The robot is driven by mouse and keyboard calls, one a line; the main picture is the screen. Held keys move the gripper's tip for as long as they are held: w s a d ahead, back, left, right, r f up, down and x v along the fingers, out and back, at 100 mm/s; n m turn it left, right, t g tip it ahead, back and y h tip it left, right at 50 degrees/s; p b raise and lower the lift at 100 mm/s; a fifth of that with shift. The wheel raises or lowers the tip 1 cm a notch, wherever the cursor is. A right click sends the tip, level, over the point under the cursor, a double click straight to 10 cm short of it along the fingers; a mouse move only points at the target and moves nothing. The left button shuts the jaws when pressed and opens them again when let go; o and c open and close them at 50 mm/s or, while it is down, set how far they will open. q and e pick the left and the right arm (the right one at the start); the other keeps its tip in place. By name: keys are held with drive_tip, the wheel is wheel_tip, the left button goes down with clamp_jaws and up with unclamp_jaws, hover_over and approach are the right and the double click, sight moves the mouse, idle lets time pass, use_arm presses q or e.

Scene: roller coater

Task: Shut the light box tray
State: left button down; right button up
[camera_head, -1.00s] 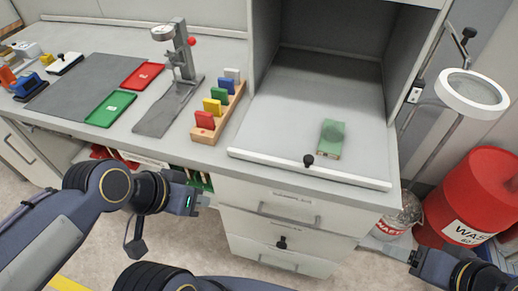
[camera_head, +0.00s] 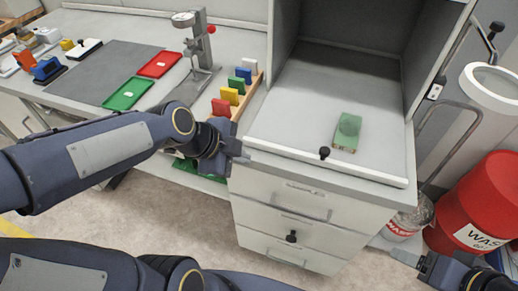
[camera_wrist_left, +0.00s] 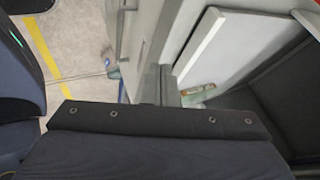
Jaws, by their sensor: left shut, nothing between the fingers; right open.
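The light box tray (camera_head: 290,115) is a pale grey sheet with a white front bar and a black knob (camera_head: 325,153); its front sticks out of the dark grey light box (camera_head: 350,40). My right gripper (camera_head: 402,256) is open and empty at lower right, away from the tray.
A wooden rack (camera_head: 250,92) with coloured blocks stands left of the light box. A press stand (camera_head: 197,50) and red and green trays are further left. Drawers (camera_head: 295,200) are under the tray.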

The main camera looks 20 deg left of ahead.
sight(276, 127)
use_arm(q)
drive_tip(key=x, duration=0.5)
drive_tip(key=shift+w+d+f, duration=0.1)
drive_tip(key=shift+w+f, duration=0.05)
drive_tip(key=shift+f, duration=0.1)
drive_tip(key=shift+w+r+p, duration=0.2)
drive_tip(key=shift+w+p, duration=0.3)
drive_tip(key=shift+w, duration=1.35)
drive_tip(key=w, duration=0.9)
drive_tip(key=shift+w+b, duration=0.4)
drive_tip(key=shift+s+f, duration=0.1)
